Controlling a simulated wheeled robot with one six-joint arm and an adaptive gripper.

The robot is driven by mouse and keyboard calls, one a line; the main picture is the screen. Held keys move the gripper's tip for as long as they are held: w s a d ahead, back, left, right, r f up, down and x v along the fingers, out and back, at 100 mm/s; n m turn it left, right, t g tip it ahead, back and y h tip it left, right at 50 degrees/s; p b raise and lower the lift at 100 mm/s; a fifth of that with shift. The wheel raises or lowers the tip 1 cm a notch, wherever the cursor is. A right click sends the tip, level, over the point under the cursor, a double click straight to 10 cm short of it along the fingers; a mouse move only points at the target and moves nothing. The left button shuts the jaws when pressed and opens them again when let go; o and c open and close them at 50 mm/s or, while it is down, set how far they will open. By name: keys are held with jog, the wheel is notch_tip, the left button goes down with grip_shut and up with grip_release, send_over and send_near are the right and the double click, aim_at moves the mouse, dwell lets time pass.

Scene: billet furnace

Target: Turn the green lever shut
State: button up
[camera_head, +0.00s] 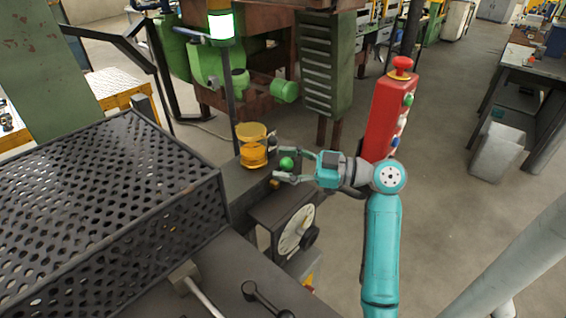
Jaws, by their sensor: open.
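The green lever shows as a round green knob (287,163) above the dark machine ledge, beside an amber cup-like part (253,150). My gripper (283,164) comes in from the right with its fingers spread open. The knob sits between the two fingertips, and I cannot tell whether either finger touches it. The lever's stem below the knob is mostly hidden, with a small brass-coloured piece (275,184) showing under it.
A perforated dark metal box (100,200) fills the left. A white dial (294,230) with a black knob is below my gripper. A red control box (388,115) with buttons stands behind my arm. Open floor lies to the right.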

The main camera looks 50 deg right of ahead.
grip_shut()
jog(key=shift+d+f+m+t, duration=0.3)
jog(key=shift+m+t, duration=0.1)
jog(key=shift+m, duration=0.3)
grip_release()
jog(key=shift+s+d, duration=0.1)
jog(key=v, duration=0.7)
jog(key=shift+d, duration=0.1)
